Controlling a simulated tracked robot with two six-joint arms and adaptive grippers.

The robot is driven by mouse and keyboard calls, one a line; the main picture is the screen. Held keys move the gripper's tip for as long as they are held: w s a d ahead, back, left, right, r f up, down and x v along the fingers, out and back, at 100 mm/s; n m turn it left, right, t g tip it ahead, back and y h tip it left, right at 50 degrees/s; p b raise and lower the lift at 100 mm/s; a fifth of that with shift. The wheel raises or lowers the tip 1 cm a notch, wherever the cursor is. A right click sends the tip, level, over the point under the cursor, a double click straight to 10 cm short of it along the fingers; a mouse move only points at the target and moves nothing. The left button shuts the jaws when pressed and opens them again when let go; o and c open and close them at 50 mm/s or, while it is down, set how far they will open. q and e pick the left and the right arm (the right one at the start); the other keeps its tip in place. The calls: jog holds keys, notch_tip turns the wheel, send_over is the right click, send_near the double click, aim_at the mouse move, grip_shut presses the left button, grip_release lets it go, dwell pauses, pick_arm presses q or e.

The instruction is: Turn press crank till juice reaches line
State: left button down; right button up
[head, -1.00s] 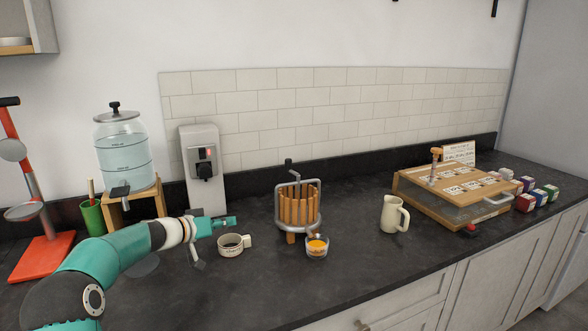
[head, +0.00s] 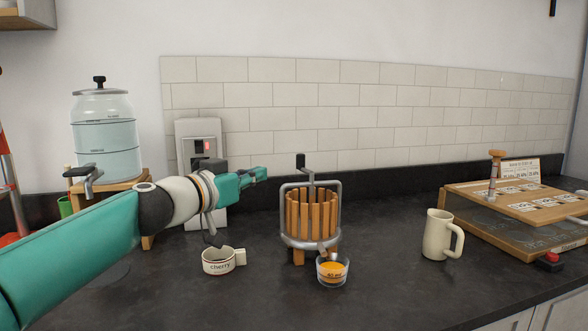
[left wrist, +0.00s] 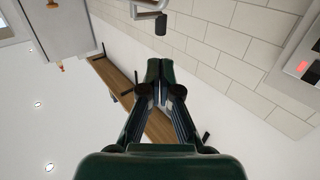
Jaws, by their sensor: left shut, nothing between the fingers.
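The fruit press (head: 312,218) stands upright on the dark counter, with a wooden-slat basket in a grey metal frame. Its crank (head: 302,162) rises above the frame with a dark knob at the top. A small glass (head: 333,270) with orange juice stands at the press's front foot. Its line is too small to make out. My left gripper (head: 262,173) is shut and empty, to the left of the crank and apart from it. In the left wrist view its fingertips (left wrist: 161,66) are together. A dark knob (left wrist: 160,24), apparently the crank's, shows beyond them. My right gripper is out of view.
A white cup marked cherry (head: 219,262) sits below my left gripper. A cream jug (head: 438,236) stands right of the press. A water dispenser (head: 104,138) is at left, and a wooden case (head: 520,205) at right. Counter is clear between press and jug.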

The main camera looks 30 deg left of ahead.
aim_at(298, 160)
pick_arm(q)
jog(key=w+p, duration=0.4)
jog(key=w, duration=0.7)
jog(key=shift+w+r, duration=0.2)
jog(key=shift+w+f+p, duration=0.15)
jog(key=shift+w+p, duration=0.2)
jog(key=shift+w, duration=0.15)
